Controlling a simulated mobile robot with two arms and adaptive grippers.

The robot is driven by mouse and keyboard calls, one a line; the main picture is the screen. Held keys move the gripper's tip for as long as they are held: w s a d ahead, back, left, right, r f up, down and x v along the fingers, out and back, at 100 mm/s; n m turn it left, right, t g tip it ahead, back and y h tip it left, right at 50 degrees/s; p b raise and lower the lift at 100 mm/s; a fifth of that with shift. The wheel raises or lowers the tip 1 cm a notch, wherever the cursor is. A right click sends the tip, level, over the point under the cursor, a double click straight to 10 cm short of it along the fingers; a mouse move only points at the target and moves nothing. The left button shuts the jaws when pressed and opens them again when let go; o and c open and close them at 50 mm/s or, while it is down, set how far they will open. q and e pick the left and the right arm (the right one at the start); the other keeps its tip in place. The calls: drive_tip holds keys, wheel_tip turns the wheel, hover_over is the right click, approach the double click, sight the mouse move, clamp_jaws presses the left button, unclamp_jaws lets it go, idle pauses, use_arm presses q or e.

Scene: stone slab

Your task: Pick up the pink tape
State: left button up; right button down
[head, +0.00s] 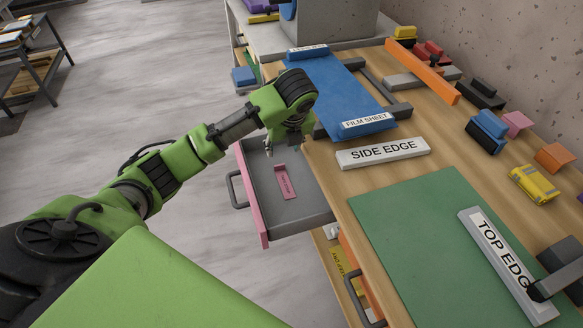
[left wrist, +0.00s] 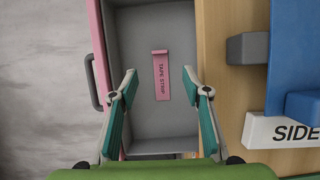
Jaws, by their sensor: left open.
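The pink tape (head: 285,181) is a flat pink strip lying on the grey floor of an open drawer (head: 309,212) with a pink front. In the left wrist view the tape (left wrist: 162,76) reads "TAPE STRIP" and lies ahead of the fingers, near the middle of the drawer. My left gripper (head: 268,148) is at the far end of the drawer in the head view. In the left wrist view my left gripper (left wrist: 168,82) is open and empty, with its teal-padded fingers spread to either side. The tape is apart from the fingers. My right gripper is not in view.
The wooden worktop (head: 323,158) edge borders the drawer. A blue film sheet (head: 335,85), a "SIDE EDGE" block (head: 383,153) and a green mat (head: 425,235) lie on it. The drawer's handle (head: 236,190) sticks out. Open floor lies left of the drawer.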

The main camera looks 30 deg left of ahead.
use_arm(q)
approach(279, 165)
drive_tip(key=shift+s+a+f, duration=0.1)
drive_tip(key=shift+a+f, duration=0.1)
drive_tip(key=shift+f, duration=0.3)
drive_tip(key=shift+s+a+f, duration=0.1)
drive_tip(key=shift+a+f, duration=0.1)
drive_tip(key=shift+f, duration=0.35)
drive_tip(key=x, duration=0.2)
drive_tip(key=shift+w+f, duration=0.3)
drive_tip(key=shift+w, duration=0.05)
drive_tip(key=x, duration=0.3)
drive_tip(key=shift+w+f+b, duration=0.25)
drive_tip(key=shift+w+b, duration=0.05)
drive_tip(key=shift+a+f, duration=0.1)
drive_tip(key=shift+f, duration=0.15)
drive_tip(key=c, duration=0.7)
drive_tip(key=shift+c, duration=1.1)
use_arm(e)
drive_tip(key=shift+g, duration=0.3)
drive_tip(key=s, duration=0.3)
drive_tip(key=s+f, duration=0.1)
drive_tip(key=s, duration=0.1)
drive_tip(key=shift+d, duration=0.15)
